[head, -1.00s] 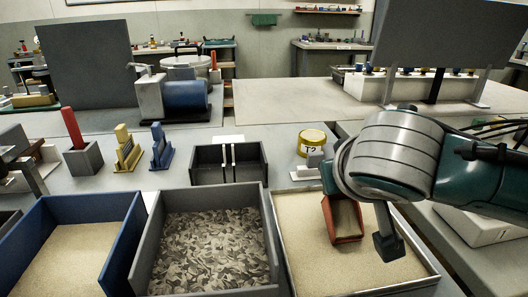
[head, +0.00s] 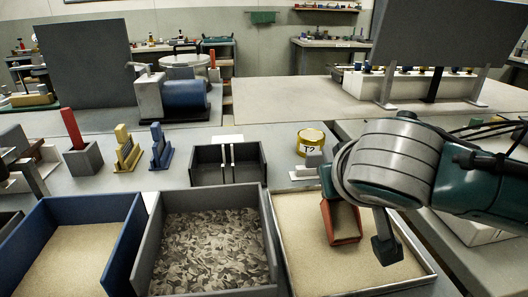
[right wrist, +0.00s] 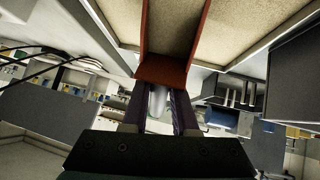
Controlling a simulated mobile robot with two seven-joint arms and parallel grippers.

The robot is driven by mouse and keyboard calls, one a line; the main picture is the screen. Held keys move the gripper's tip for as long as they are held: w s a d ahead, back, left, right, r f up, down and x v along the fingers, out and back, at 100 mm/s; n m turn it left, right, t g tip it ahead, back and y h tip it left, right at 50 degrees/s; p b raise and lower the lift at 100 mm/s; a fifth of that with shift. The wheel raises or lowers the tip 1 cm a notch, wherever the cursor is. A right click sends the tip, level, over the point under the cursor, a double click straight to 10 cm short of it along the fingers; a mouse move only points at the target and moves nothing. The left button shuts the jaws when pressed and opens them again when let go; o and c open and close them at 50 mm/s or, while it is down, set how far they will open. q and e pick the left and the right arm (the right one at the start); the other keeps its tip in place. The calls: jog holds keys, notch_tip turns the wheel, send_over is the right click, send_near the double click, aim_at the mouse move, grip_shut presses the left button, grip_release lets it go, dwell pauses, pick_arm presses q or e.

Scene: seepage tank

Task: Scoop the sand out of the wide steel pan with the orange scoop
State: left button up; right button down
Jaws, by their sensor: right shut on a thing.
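The wide steel pan (head: 424,254) stands at the front right, with pale sand (head: 300,235) across its floor. The orange scoop (head: 328,221) is over the pan, its open side showing sand-coloured material inside. In the right wrist view the scoop (right wrist: 160,72) reaches away from my right gripper (right wrist: 158,108), with grainy sand colour between its side walls. The right gripper is shut on the scoop's handle, which its fingers partly hide. I cannot tell whether the scoop touches the pan's sand. My left gripper is not in view.
Left of the pan stand a grey bin (head: 150,243) of patterned grey pieces and a blue bin (head: 126,245) of sand. Behind are a black divided box (head: 208,168), a yellow tin marked T2 (head: 311,138) and coloured tools in holders. A tall grey panel (head: 425,35) stands behind right.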

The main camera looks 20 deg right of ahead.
aim_at(331, 160)
dwell(0.3)
jog(key=shift+w+d+r+b, duration=0.15)
jog(key=shift+w, duration=0.55)
jog(key=shift+w+d+r+b, duration=0.1)
jog(key=shift+w+d+r, duration=0.1)
jog(key=shift+w, duration=0.45)
jog(key=shift+w+d+r+b, duration=0.15)
jog(key=shift+w, duration=0.55)
jog(key=shift+f, duration=0.25)
jog(key=shift+f, duration=0.25)
jog(key=shift+s+p, duration=0.3)
jog(key=shift+p, duration=0.2)
jog(key=shift+s+a+p, duration=0.1)
jog(key=shift+s+p, duration=0.1)
jog(key=shift+p, duration=0.15)
dwell(0.6)
jog(key=shift+s+p, duration=0.15)
jog(key=shift+p, duration=0.15)
dwell(0.6)
jog(key=shift+s+a+p, duration=0.1)
jog(key=shift+s+p, duration=0.15)
jog(key=shift+p, duration=0.2)
dwell(0.4)
jog(key=shift+s, duration=0.2)
dwell(0.7)
